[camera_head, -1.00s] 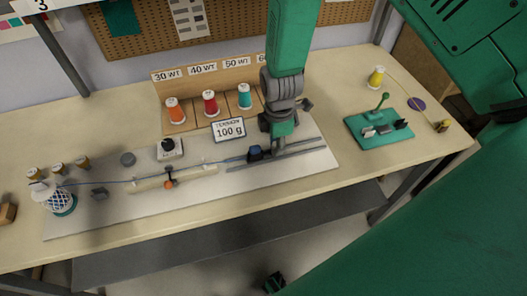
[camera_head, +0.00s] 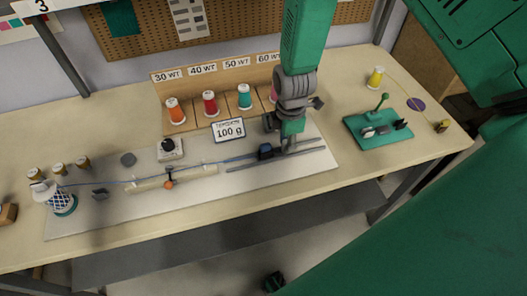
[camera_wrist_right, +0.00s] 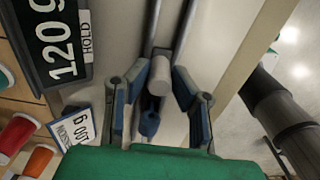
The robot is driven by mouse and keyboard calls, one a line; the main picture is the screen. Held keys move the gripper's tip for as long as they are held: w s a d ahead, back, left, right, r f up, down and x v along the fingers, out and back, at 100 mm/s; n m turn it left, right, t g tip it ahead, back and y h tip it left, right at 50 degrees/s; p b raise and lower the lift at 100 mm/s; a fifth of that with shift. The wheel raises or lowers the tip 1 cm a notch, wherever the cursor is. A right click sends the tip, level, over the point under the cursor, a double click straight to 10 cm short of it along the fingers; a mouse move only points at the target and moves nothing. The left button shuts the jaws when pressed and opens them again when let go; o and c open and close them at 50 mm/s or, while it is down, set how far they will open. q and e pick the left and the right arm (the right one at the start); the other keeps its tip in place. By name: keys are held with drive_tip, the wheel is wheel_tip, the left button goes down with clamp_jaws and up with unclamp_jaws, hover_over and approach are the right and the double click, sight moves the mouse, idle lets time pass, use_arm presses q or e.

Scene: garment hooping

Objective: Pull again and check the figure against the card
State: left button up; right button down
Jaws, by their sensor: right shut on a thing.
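My right gripper (camera_head: 288,148) points down at the twin rails (camera_head: 240,167) on the pale board. A dark blue block (camera_head: 265,152) sits beside the gripper, at the end of the blue thread (camera_head: 120,183). A card (camera_head: 229,130) reads "TENSION 100 g"; it also shows in the right wrist view (camera_wrist_right: 75,127). A dark display (camera_wrist_right: 58,45) there reads 120 g, with "HOLD" beside it. My left gripper is out of view.
Orange, red and teal spools (camera_head: 244,98) stand on a rack behind. A green stand (camera_head: 378,130) and yellow spool (camera_head: 376,77) are at right. The bench front is mostly clear.

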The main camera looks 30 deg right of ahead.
drive_tip(key=shift+d+r, duration=0.15)
drive_tip(key=shift+d, duration=0.8)
drive_tip(key=c, duration=1.5)
unclamp_jaws()
drive_tip(key=o, duration=0.3)
drive_tip(key=shift+s, duration=0.1)
wheel_tip(320, 180, up, 7)
drive_tip(key=p, duration=0.6)
drive_tip(key=shift+s, duration=0.1)
